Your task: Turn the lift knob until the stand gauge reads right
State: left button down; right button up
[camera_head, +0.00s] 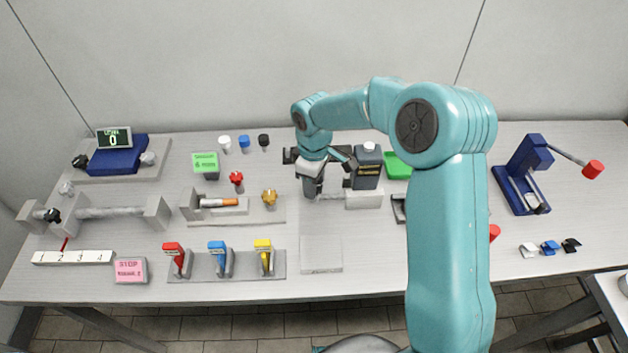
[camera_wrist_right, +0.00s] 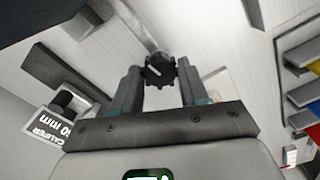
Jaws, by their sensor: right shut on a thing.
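My right gripper (camera_head: 313,187) reaches down at the middle of the bench, and its jaws also show in the right wrist view (camera_wrist_right: 157,85). They are shut on a black ribbed knob (camera_wrist_right: 158,70) with a white pointer line, at the end of a grey rod. In the head view the gripper hides the knob. I cannot tell which display is the stand gauge. A small screen (camera_wrist_right: 148,175) at the bottom edge of the wrist view is cut off. My left gripper is not in view.
A blue device (camera_head: 118,155) with a screen (camera_head: 113,139) reading 0 stands at the back left. A dark labelled block (camera_head: 366,172) stands close to my right gripper. Red, blue and yellow levers (camera_head: 218,258) are at the front. A blue press (camera_head: 522,177) is at the right.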

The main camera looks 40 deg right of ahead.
jog(key=shift+w+r, duration=0.1)
jog(key=shift+r, duration=0.05)
dwell(0.4)
jog(key=o, duration=1.1)
jog(key=shift+c, duration=0.2)
notch_tip(320, 180, up, 16)
jog(key=shift+r, duration=0.15)
